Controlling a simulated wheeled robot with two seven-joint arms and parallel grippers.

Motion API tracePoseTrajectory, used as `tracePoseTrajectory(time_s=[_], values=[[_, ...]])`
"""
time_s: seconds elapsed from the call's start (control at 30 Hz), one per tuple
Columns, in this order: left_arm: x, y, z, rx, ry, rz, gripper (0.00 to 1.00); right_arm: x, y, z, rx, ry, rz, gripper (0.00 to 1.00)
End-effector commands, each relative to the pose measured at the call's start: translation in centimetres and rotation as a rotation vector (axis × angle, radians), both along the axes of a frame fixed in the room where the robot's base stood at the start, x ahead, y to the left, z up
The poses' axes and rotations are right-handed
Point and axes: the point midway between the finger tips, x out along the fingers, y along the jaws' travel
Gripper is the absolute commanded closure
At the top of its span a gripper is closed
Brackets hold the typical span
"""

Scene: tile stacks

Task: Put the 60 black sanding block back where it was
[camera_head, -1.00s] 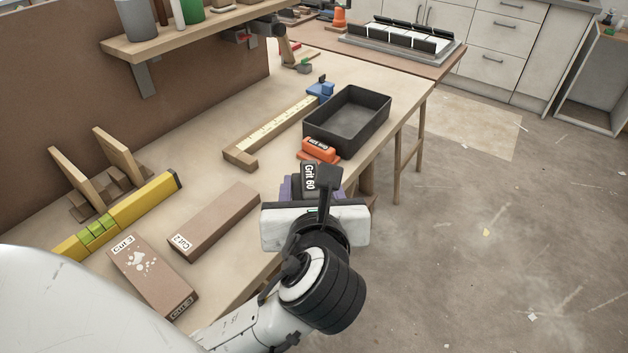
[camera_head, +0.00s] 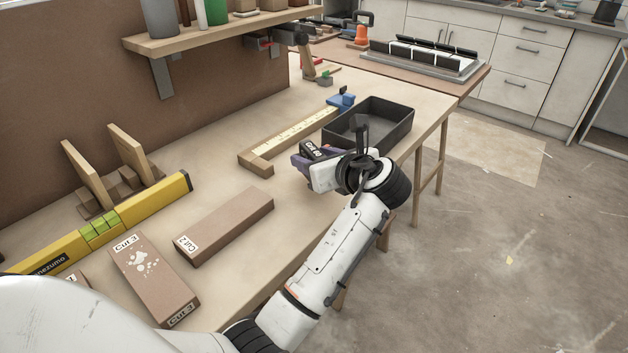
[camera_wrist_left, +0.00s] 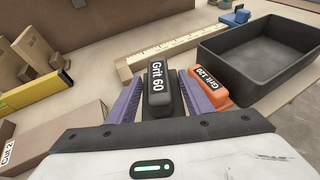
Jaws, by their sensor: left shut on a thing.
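The black sanding block (camera_wrist_left: 158,88), labelled "Grit 60", is between the purple fingers of my left gripper (camera_wrist_left: 165,98) in the left wrist view. The gripper is shut on it. In the head view the block (camera_head: 318,149) shows at the front of my left gripper (camera_head: 305,160), near the front edge of the bench and beside the near side of a dark tray (camera_head: 365,133). I cannot tell whether the block touches the bench. An orange block (camera_wrist_left: 209,88), labelled "Grit 120", lies just right of the gripper in the left wrist view. My right gripper is not in view.
A wooden square with a yellow scale (camera_head: 290,138) lies behind the gripper. Brown blocks "Cut 2" (camera_head: 228,225) and "Cut 3" (camera_head: 153,277) and a yellow level (camera_head: 130,215) lie to the left. A shelf (camera_head: 220,35) overhangs the back. Bare bench lies between Cut 2 and the gripper.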

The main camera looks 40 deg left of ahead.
Motion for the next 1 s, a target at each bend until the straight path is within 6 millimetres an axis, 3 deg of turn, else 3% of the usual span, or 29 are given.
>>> tracePoseTrajectory(time_s=[0.33,0.73,0.77,1.0], values=[[0.0,0.0,-4.8,0.001,0.0,0.0,0.8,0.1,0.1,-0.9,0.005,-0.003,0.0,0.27],[0.0,0.0,-5.1,0.002,-0.001,-0.001,0.8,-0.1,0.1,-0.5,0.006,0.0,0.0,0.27],[0.0,0.0,-5.3,0.0,-0.002,-0.001,0.49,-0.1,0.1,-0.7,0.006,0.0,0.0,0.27],[0.0,0.0,-5.2,0.0,-0.002,-0.001,0.46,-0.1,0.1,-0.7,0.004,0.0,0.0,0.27]])
